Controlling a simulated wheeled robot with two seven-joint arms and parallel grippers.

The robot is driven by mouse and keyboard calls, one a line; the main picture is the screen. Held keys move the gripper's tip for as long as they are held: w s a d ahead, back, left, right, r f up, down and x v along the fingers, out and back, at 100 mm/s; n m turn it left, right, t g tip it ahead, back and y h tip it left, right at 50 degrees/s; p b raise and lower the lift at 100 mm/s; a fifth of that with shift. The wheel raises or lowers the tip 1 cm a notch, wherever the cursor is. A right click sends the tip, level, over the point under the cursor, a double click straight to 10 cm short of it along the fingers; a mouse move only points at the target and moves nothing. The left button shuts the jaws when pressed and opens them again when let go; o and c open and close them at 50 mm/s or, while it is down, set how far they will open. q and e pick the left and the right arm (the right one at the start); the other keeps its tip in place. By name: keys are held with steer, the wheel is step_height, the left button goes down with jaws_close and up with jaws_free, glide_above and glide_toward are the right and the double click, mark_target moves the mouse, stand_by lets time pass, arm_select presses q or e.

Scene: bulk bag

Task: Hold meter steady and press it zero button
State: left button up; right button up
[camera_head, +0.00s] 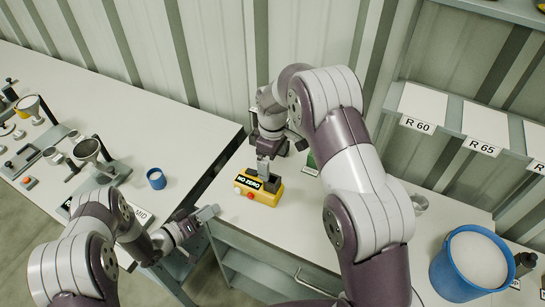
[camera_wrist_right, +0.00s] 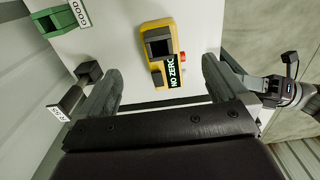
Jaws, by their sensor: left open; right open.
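The yellow meter (camera_head: 268,199) stands on the right-hand white table, with a dark screen, a "NO ZERO" label (camera_head: 260,184) and a small red button (camera_head: 250,195) on its side. It also shows in the right wrist view (camera_wrist_right: 150,66), beyond the fingertips, with its red button (camera_wrist_right: 182,57). My right gripper (camera_head: 264,164) is just behind and above the meter in the head view; its fingers are apart with nothing held, though contact is unclear. My left gripper (camera_head: 209,212) is open and empty, left of the meter near the table's edge.
A green box marked GOOD (camera_wrist_right: 57,20) lies near the meter. A blue bucket (camera_head: 455,273) of white material is at right, below labelled shelves. The table in front of the meter is clear.

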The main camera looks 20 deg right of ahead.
mark_target(273, 184)
arm_select(q)
steer(key=shift+w, duration=0.1)
arm_select(e)
step_height(273, 184, down, 12)
steer(key=shift+w+f, duration=0.1)
steer(key=shift+f, duration=0.05)
steer(key=c, duration=1.4)
arm_select(q)
jaws_close()
stand_by(0.5)
